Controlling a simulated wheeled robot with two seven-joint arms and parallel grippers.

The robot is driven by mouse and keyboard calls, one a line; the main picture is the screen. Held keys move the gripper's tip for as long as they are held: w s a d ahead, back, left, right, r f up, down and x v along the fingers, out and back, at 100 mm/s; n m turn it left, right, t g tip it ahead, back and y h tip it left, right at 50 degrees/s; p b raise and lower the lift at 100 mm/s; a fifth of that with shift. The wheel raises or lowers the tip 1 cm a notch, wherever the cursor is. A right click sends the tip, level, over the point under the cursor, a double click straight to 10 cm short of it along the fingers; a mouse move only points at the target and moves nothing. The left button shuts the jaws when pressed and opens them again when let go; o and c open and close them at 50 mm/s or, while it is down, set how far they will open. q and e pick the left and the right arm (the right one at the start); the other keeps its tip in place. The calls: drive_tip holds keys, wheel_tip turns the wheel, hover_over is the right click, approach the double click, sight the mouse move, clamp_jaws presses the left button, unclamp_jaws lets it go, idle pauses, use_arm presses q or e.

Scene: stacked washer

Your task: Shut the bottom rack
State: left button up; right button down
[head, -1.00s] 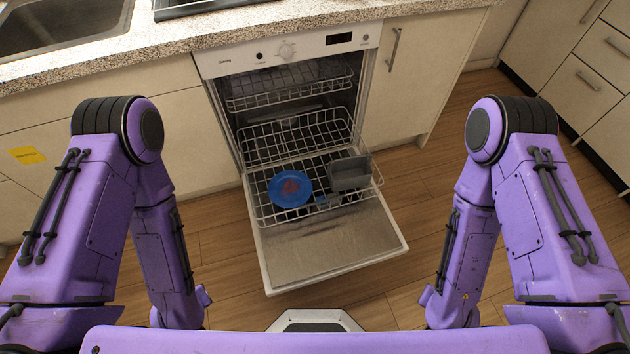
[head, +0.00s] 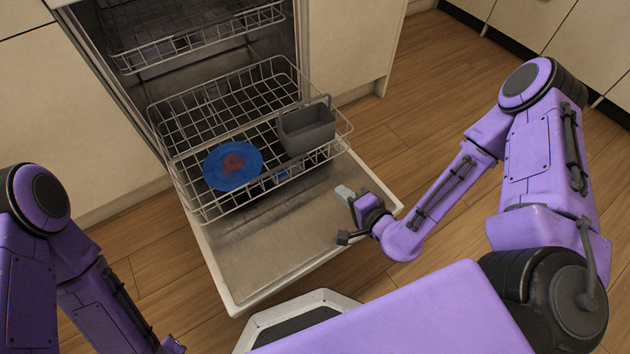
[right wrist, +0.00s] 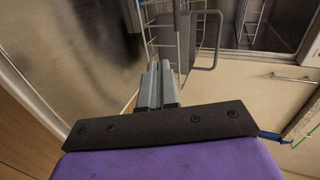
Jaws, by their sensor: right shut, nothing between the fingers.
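The bottom rack (head: 185,140) is a grey wire basket, pulled out of the dishwasher over its lowered door. It holds a blue plate (head: 233,166) with a reddish patch and a grey cutlery basket (head: 307,130). My right gripper (head: 343,193) is over the right part of the open door, in front of the rack and apart from it. Its fingers are together and empty, and point toward the rack. In the right wrist view the shut fingers (right wrist: 158,86) show, with rack wires (right wrist: 165,35) beyond them. My left gripper is out of the frames.
The open dishwasher door (head: 270,245) lies flat under and in front of the rack. An upper rack (head: 190,30) is inside the machine. Cabinet fronts (head: 60,110) flank it. Wooden floor (head: 430,90) is clear to the right.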

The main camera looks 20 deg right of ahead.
drive_tip(key=w+t+b, duration=0.1)
drive_tip(key=b, duration=0.4)
approach(308, 156)
drive_tip(key=shift+m, duration=0.4)
drive_tip(key=x, duration=0.5)
drive_tip(key=shift+w+f, duration=0.25)
drive_tip(key=shift+f, duration=0.05)
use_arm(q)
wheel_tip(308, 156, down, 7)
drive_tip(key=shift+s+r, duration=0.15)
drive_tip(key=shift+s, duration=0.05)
use_arm(e)
drive_tip(key=shift+w+r, duration=0.1)
drive_tip(key=shift+w, duration=0.35)
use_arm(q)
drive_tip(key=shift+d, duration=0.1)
